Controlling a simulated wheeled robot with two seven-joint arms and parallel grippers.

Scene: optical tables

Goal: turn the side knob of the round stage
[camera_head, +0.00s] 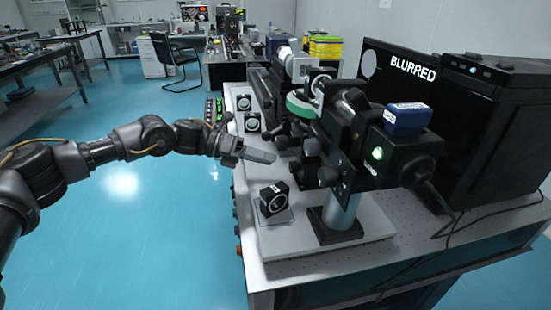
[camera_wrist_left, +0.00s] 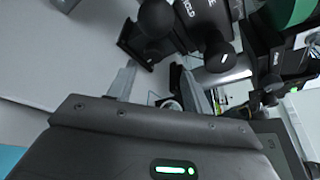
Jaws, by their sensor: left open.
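My left gripper (camera_head: 262,155) reaches in from the left over the table, beside a black optical assembly (camera_head: 345,130). In the left wrist view the two grey fingers of the left gripper (camera_wrist_left: 165,84) stand apart with nothing held between them. Black round knobs (camera_head: 328,176) stick out of the assembly to the right of the gripper. In the left wrist view a round black knob (camera_wrist_left: 219,56) lies beyond the fingers, apart from them. I cannot tell for certain which part is the round stage or which knob is its side knob. My right gripper is not in view.
A small black square mount (camera_head: 272,200) stands on the table in front of the gripper. More mounts (camera_head: 252,122) stand behind it. A green ring (camera_head: 300,104) sits on the assembly. A black box (camera_head: 485,130) stands at right. The blue floor at left is clear.

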